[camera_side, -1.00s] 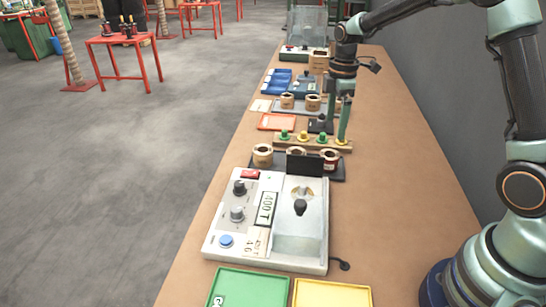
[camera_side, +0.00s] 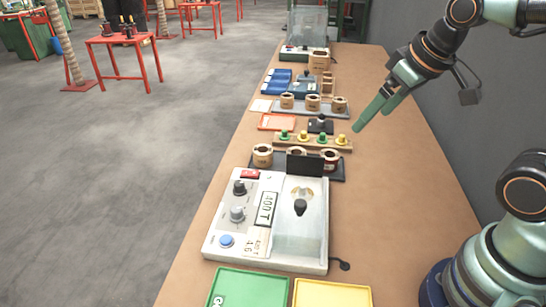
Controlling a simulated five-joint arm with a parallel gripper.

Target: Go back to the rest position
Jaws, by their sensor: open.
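My gripper (camera_side: 374,118) hangs over the right part of the workbench (camera_side: 400,200), to the right of the rows of parts. Its two green fingers are apart, with nothing between them, and point down and to the left. The fingertips appear clear of the parts on the bench. My arm is folded back toward its base at the right.
A tester (camera_side: 268,222) showing 400 stands at the front, with a green tray (camera_side: 248,288) and a yellow tray (camera_side: 332,294) before it. Behind it are coils (camera_side: 263,155), a wooden strip with coloured pegs (camera_side: 313,143), an orange tray (camera_side: 277,122) and blue bins (camera_side: 277,82).

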